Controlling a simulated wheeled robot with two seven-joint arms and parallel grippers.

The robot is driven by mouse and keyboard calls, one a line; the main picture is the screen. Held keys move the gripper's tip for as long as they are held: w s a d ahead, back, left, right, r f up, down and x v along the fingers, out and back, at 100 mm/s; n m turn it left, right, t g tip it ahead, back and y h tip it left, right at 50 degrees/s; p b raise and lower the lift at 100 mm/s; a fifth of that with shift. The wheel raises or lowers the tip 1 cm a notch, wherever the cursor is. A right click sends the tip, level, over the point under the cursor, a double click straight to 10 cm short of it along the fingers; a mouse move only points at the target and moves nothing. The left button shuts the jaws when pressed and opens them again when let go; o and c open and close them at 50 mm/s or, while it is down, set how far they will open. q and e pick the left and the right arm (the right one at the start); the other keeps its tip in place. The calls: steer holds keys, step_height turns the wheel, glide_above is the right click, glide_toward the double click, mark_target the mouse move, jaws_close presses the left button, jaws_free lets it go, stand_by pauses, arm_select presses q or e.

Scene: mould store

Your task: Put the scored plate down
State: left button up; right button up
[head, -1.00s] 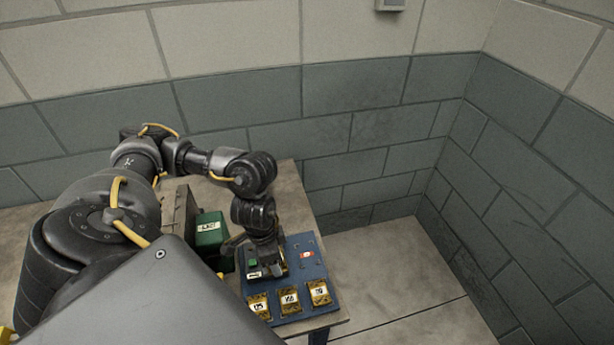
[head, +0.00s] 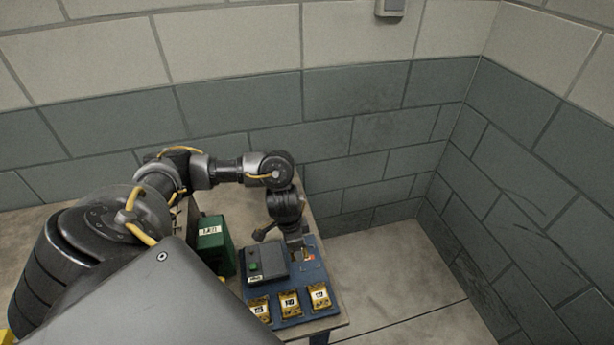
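Three brass-coloured plates with white labels lie in a row along the front of a blue board (head: 318,275): a left one (head: 261,309), a middle one (head: 290,302) and a right one (head: 319,296). The score marks are too small to make out, so I cannot tell which is the scored plate. My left gripper (head: 297,250) points down over the back right of the board, beside a small orange-red patch (head: 309,257). Its fingertips are small and partly hidden, and I cannot see whether it holds anything. My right gripper is out of view.
A dark grey box with a green button (head: 267,262) sits on the board's left side. A green labelled box (head: 213,244) stands left of it on the table (head: 333,325). Brick walls close the back and right. Open floor (head: 390,275) lies right of the table.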

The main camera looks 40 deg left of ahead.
mark_target(306, 252)
arm_select(q)
steer(key=w+f, duration=0.3)
steer(key=f, duration=0.1)
steer(key=shift+d+f, duration=0.1)
steer(key=shift+d, duration=0.3)
steer(key=f, duration=0.3)
steer(key=shift+w+f, duration=0.2)
steer(key=shift+f, duration=0.1)
steer(key=shift+f, duration=0.15)
steer(key=o, duration=1.4)
steer(key=shift+o, duration=0.2)
